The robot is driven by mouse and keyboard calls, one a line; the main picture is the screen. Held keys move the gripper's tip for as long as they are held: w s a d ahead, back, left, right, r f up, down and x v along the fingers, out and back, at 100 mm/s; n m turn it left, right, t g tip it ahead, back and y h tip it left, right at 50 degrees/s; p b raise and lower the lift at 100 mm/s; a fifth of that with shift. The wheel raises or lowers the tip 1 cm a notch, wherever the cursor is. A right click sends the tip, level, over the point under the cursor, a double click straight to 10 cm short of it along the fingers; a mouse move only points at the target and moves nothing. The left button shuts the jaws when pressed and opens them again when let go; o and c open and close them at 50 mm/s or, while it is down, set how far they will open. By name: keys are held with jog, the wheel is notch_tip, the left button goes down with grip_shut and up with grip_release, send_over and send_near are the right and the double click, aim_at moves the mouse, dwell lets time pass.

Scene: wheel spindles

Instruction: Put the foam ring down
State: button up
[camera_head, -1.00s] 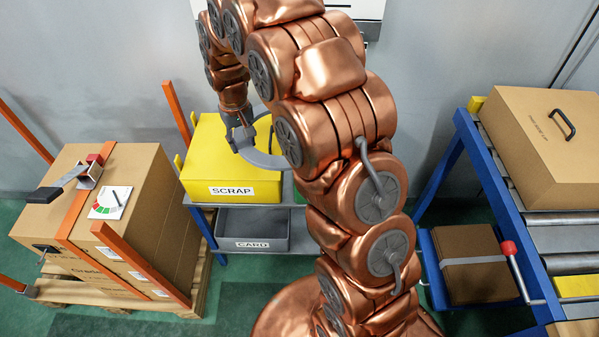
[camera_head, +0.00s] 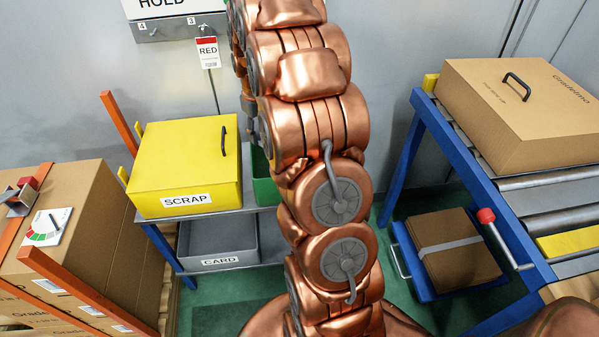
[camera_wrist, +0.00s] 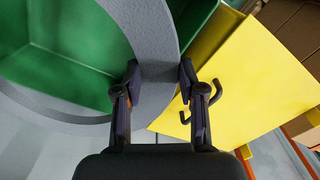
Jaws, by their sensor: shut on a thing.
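My gripper (camera_wrist: 160,68) is shut on the foam ring (camera_wrist: 150,28), a flat grey ring whose band passes between the two fingers in the wrist view. The ring reaches out over a green bin (camera_wrist: 75,65), which shows behind and through it. I cannot tell whether the ring touches the bin. In the head view, the green bin (camera_head: 263,180) shows as a sliver right of the yellow SCRAP bin, and my arm hides the ring and most of my gripper.
The yellow SCRAP bin (camera_head: 190,160), with a dark handle, stands close beside my gripper. A grey CARD bin (camera_head: 218,244) is on the shelf below. Cartons (camera_head: 75,235) stand at left. A blue roller table (camera_head: 465,150) carries a large carton (camera_head: 525,115) at right.

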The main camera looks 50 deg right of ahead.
jog(key=shift+s+d+f, duration=0.2)
jog(key=shift+s+d, duration=0.1)
jog(key=shift+d, duration=0.25)
jog(key=shift+s+d+f, duration=0.1)
jog(key=shift+d+f, duration=0.05)
jog(key=shift+f, duration=0.05)
notch_tip(320, 180, down, 17)
jog(key=shift+f+p, duration=0.2)
jog(key=shift+p, duration=0.5)
jog(key=shift+f, duration=0.15)
jog(key=o, duration=1)
